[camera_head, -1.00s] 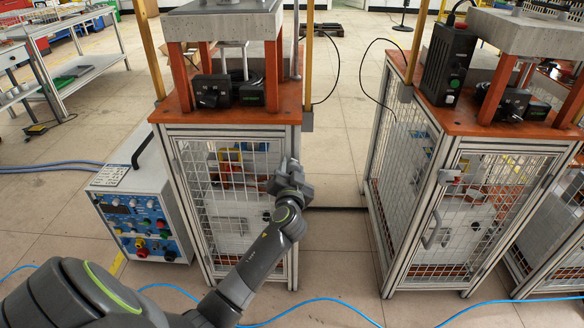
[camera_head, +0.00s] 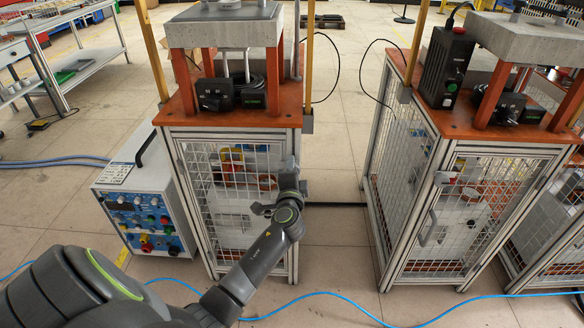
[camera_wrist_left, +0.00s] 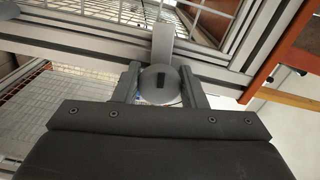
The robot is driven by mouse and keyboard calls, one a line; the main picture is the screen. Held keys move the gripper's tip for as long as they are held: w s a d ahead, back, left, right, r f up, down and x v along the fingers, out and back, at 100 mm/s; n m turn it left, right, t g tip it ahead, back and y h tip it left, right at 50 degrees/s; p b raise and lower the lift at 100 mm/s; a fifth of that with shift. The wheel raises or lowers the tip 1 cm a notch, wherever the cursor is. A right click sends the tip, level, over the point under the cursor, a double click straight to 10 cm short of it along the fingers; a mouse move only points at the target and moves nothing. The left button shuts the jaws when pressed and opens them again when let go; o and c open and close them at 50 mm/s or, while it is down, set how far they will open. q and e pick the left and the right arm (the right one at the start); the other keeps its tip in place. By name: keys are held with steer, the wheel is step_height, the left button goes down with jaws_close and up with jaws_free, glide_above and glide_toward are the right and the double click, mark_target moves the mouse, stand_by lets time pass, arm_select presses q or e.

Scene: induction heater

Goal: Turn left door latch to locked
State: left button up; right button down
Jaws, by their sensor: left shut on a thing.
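The left cabinet's mesh door (camera_head: 218,215) stands closed against its frame. Its latch (camera_wrist_left: 160,85) shows in the wrist view as a grey round knob with a dark slot, and a flat grey bar runs up from it across the frame. My left gripper (camera_wrist_left: 160,88) has one finger on each side of the round knob and is shut on it. In the head view my left gripper (camera_head: 288,180) is at the door's upper right edge and mostly hides the latch. My right gripper is not in view.
A second mesh cabinet (camera_head: 460,215) stands to the right, with a floor gap between. A control box (camera_head: 145,210) with knobs stands at the left. An orange top (camera_head: 230,112) carries a concrete block and black devices. A blue hose (camera_head: 320,294) lies on the floor.

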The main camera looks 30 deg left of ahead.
arm_select(q)
steer(key=shift+m+p, duration=0.3)
steer(key=shift+m, duration=0.7)
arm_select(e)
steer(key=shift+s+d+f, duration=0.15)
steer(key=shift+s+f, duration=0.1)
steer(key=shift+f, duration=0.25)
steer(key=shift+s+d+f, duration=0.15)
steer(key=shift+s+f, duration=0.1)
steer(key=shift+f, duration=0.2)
arm_select(q)
steer(key=o, duration=0.9)
steer(key=shift+o, duration=0.2)
steer(key=v, duration=1.7)
steer(key=shift+s, duration=0.2)
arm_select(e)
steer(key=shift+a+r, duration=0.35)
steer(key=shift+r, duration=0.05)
